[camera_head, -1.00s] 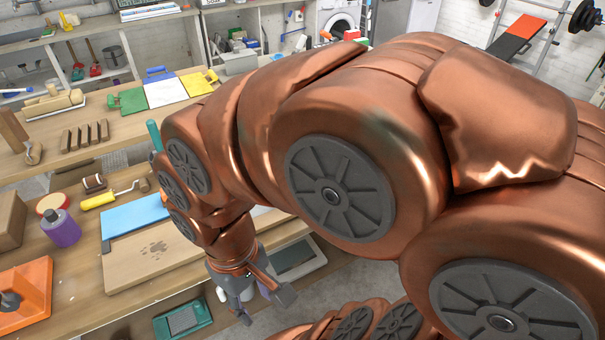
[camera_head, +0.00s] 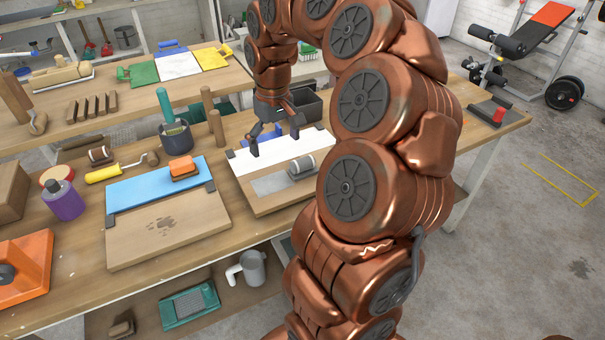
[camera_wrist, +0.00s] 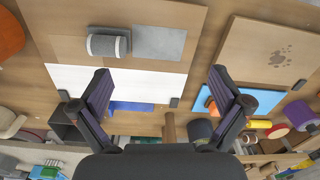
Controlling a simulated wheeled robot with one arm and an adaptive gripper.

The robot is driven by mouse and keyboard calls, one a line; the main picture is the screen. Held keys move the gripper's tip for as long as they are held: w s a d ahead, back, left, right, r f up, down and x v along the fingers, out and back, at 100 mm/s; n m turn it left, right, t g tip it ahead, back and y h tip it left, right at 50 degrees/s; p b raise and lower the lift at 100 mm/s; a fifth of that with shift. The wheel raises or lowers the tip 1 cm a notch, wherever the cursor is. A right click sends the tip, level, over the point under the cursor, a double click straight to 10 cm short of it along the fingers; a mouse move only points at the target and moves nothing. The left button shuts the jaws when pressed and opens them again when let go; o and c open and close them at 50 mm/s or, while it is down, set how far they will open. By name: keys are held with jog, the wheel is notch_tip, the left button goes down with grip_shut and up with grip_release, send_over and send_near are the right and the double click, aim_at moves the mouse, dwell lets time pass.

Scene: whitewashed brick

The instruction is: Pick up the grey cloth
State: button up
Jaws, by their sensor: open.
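A flat grey rectangle, which looks like the grey cloth (camera_head: 268,184), lies on a wooden board (camera_head: 250,205) on the front workbench. My gripper (camera_head: 275,140) is open and empty, pointing down above the white strip at the board's back edge. In the wrist view my gripper (camera_wrist: 160,76) has its two fingers wide apart, with the white strip and board between and beyond them. The cloth is apart from the fingers.
A grey and white roller (camera_head: 302,166) lies beside the cloth on the same board. A second board with a blue strip (camera_head: 155,184) and an orange-topped block (camera_head: 184,171) is to the left. A dark pot (camera_head: 176,137) and upright wooden posts (camera_head: 216,128) stand behind.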

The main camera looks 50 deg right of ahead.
jog(key=m+b, duration=0.1)
jog(key=m, duration=0.1)
send_over(303, 159)
jog(key=f, duration=0.4)
jog(key=shift+s+a+f, duration=0.1)
jog(key=shift+s+a, duration=0.1)
jog(key=shift+s, duration=0.1)
jog(key=shift+d+f, duration=0.15)
jog(key=shift+w+d+f+p, duration=0.1)
jog(key=shift+f+p, duration=0.2)
jog(key=shift+f, duration=0.95)
jog(key=shift+w+a+f+p, duration=0.1)
jog(key=shift+f+p, duration=0.15)
jog(key=shift+f, duration=1)
jog(key=shift+w+d+f+p, duration=0.1)
jog(key=shift+f+p, duration=0.2)
jog(key=shift+f, duration=0.95)
jog(key=c, duration=1.3)
jog(key=shift+r, duration=0.1)
